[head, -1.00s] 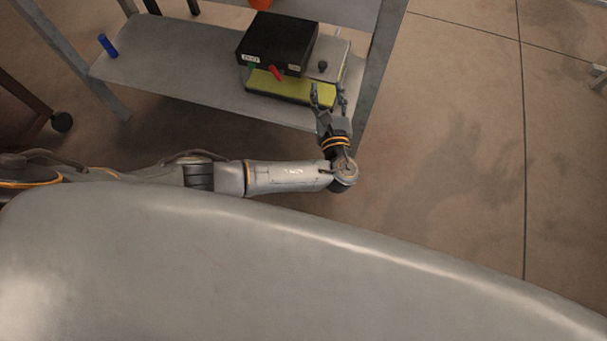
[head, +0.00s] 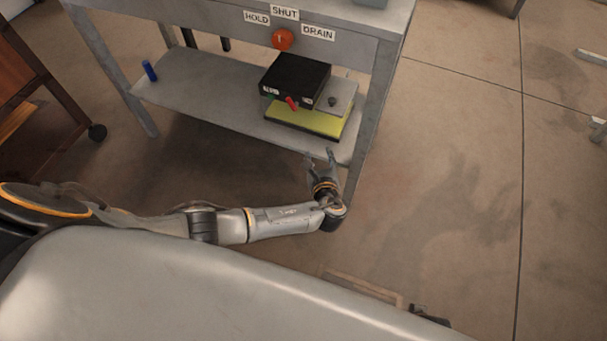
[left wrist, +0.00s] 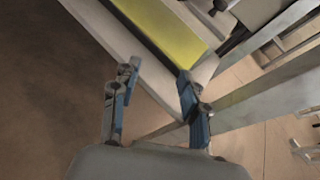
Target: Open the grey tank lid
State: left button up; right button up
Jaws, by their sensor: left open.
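The grey tank lid (head: 338,96) is a flat grey plate with a dark knob (head: 332,101). It sits on the right part of a yellow-sided unit (head: 310,121) on the lower shelf, beside a black box (head: 295,78). The lid looks closed. My left gripper (head: 321,156) is open and empty, in front of the shelf's right front edge and apart from the lid. In the left wrist view the open fingers (left wrist: 155,88) point toward the shelf edge, with the yellow side (left wrist: 172,32) beyond and the knob (left wrist: 221,5) at the top. My right gripper cannot be made out.
The lower shelf (head: 200,95) has a bare left part with a blue cylinder (head: 150,70). A table leg (head: 372,120) stands just right of the unit. An orange dial (head: 283,40) with HOLD, SHUT and DRAIN labels is above.

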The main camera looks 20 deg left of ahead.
pick_arm(q)
jog(key=s+a+f+n+g+h+p, duration=0.1)
jog(key=s+a+f+n+g+p, duration=0.1)
jog(key=s+f, duration=0.3)
jog(key=shift+s+a+f+n+g+p, duration=0.2)
jog(key=shift+s+n+g+p, duration=0.3)
jog(key=shift+n+g+p, duration=0.4)
jog(key=shift+r, duration=0.1)
